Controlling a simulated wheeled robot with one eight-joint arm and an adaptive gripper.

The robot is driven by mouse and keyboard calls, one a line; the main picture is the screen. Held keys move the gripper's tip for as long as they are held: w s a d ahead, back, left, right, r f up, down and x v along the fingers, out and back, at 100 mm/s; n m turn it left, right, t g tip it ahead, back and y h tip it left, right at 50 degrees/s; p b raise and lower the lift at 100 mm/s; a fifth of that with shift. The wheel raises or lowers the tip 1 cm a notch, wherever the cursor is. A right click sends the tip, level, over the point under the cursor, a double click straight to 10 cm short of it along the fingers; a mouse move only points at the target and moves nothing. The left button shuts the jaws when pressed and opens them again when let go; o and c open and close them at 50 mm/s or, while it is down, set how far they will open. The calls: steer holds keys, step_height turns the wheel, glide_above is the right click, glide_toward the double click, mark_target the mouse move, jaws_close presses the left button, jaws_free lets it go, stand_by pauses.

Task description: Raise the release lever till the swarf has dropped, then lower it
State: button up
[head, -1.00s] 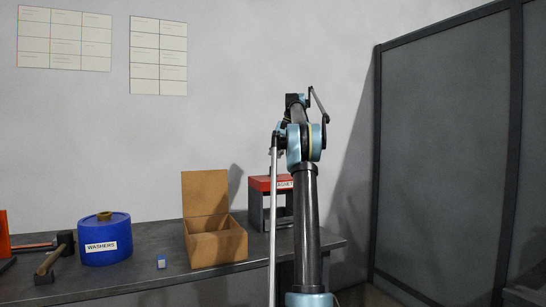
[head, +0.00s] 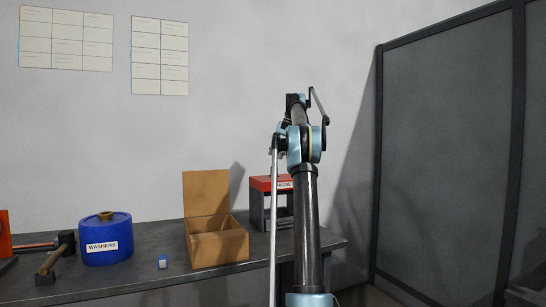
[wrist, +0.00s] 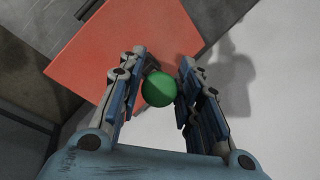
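The release lever's green round knob (wrist: 159,88) sits between the two fingers of my gripper (wrist: 163,86) in the wrist view. The lever's shaft is mostly hidden behind the knob. The red-topped magnet unit (head: 261,184) stands on the bench behind my arm; its red top (wrist: 120,60) fills the upper middle of the wrist view. My arm partly covers its label. My gripper and the knob are hidden in the head view. No swarf can be made out.
An open cardboard box (head: 221,250) stands on the bench (head: 130,283) left of the magnet unit. A dark framed panel (head: 445,150) stands at the right.

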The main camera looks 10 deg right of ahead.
steer(key=shift+v, duration=1.85)
steer(key=s+d, duration=0.3)
steer(key=d, duration=0.9)
steer(key=shift+s+r, duration=0.15)
steer(key=shift+r, duration=0.35)
steer(key=shift+a, duration=0.1)
steer(key=s+a+n+h, duration=0.1)
steer(key=s+a+n, duration=0.1)
steer(key=s+a, duration=0.75)
steer(key=s+a+f+n+h, duration=0.1)
steer(key=s+a+f, duration=0.35)
steer(key=s, duration=0.35)
steer(key=s+a+f+n, duration=0.1)
steer(key=s+a+f, duration=0.2)
steer(key=s+f, duration=0.35)
steer(key=s+a+f+n+h, duration=0.1)
steer(key=s+a+f+n, duration=0.1)
steer(key=s+f, duration=1.4)
steer(key=s+a+f+n+t+h, duration=0.1)
steer(key=s+a+f+n, duration=0.1)
steer(key=s+f, duration=1.4)
step_height(320, 180, down, 3)
steer(key=shift+s+a+f, duration=0.2)
steer(key=shift+a, duration=0.25)
